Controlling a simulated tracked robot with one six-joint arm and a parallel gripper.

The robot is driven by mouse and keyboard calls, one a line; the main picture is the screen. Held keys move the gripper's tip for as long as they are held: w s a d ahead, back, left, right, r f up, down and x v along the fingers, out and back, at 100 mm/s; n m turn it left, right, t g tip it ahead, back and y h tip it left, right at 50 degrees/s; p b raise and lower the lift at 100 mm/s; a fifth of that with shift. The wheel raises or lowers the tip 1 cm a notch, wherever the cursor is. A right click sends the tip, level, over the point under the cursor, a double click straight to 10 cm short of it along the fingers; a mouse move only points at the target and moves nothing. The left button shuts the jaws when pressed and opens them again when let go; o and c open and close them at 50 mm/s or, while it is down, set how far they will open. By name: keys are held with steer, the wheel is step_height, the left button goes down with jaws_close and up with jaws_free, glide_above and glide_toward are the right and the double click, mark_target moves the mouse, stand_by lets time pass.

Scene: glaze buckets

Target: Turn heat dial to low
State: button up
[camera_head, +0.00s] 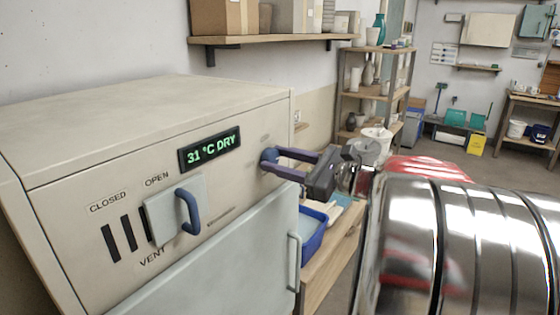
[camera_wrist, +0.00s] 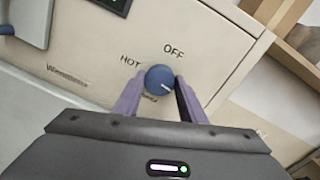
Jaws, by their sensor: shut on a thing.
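The blue round heat dial (camera_wrist: 159,76) is on the cream front panel of the drying cabinet. In the wrist view "OFF" is printed above it and "HOT" to its left; a third label below it is partly hidden. A short pale mark on the dial points to the lower right. My gripper (camera_wrist: 161,88) has its two purple fingers on either side of the dial, shut on it. In the head view the dial (camera_head: 267,155) shows at the panel's right, with my gripper (camera_head: 273,163) reaching it from the right.
A display (camera_head: 210,149) on the panel reads "31 °C DRY". A vent slider with a blue handle (camera_head: 188,211) is at the left. The cabinet door (camera_head: 225,268) below is shut. A blue tray (camera_head: 313,232) stands on a bench at right, and shelves (camera_head: 378,92) stand behind.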

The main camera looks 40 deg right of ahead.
steer(key=shift+c, duration=1.3)
steer(key=shift+n, duration=0.9)
steer(key=o, duration=1.1)
steer(key=shift+c, duration=0.2)
steer(key=shift+s, duration=0.1)
